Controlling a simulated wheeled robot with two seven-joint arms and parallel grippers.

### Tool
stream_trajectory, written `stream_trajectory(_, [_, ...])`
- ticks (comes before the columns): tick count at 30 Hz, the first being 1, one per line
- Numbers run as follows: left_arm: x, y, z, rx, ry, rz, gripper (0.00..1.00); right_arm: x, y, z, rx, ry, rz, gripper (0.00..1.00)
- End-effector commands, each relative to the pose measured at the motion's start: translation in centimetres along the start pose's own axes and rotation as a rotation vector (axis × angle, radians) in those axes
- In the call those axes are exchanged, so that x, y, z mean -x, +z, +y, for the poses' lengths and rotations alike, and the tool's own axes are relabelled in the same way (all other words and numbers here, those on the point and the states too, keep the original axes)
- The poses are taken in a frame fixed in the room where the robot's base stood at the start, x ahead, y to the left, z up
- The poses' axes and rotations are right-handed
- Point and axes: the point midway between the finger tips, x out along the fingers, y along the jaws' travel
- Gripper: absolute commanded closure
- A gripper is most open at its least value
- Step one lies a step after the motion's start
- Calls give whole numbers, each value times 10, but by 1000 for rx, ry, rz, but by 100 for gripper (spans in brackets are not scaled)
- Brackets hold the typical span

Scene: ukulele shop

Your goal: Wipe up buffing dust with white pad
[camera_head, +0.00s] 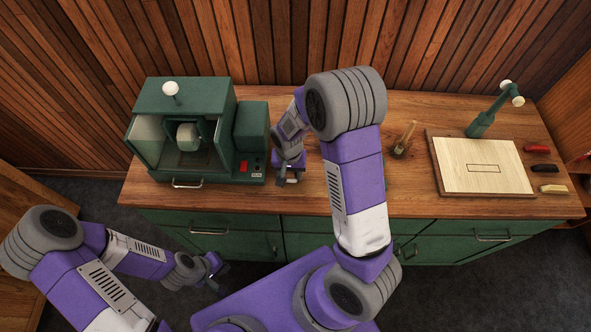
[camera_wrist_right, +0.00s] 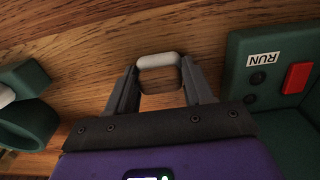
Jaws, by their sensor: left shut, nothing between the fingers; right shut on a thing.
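The white pad (camera_wrist_right: 158,60) is pinched between the fingertips of my right gripper (camera_head: 289,176) in the right wrist view. That gripper is at the wooden bench top (camera_head: 410,185), just right of the green buffing machine (camera_head: 252,140). The wrist view does not show clearly whether the pad touches the wood. I cannot make out any buffing dust; the wood around the pad looks bare in the wrist view. My left gripper (camera_head: 218,268) is shut and empty, low in front of the green cabinet, away from the bench top.
The machine has a pale wheel (camera_head: 188,136) and a red switch (camera_head: 244,166). A small brush-like tool (camera_head: 405,140) stands mid-bench. A pale board (camera_head: 484,180), green stand (camera_head: 483,123) and several small blocks are at the right. My right arm covers part of the bench.

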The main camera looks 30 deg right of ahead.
Motion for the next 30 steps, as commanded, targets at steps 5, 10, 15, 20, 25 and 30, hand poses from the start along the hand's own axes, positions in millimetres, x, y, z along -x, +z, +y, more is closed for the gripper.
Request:
stream_trajectory(5, [14, 1, 5, 0, 0, 0, 100, 27, 1, -3, 2, -4, 4, 76])
stream_trajectory(10, [25, 1, 10, 0, 0, 0, 100, 40, 1, -3, 4, 0, 0, 76])
stream_trajectory(15, [37, 2, 14, 0, 0, 0, 100, 55, 1, -4, 6, 0, 0, 76])
stream_trajectory(20, [48, 2, 18, 0, 0, 0, 100, 70, 1, -5, 8, -1, 1, 76])
stream_trajectory(25, [56, 2, 21, 0, 0, 0, 100, 81, 1, -6, 10, -1, 0, 76])
stream_trajectory(30, [56, 2, 21, 0, 0, 0, 100, 82, 1, -6, 10, 0, 0, 76])
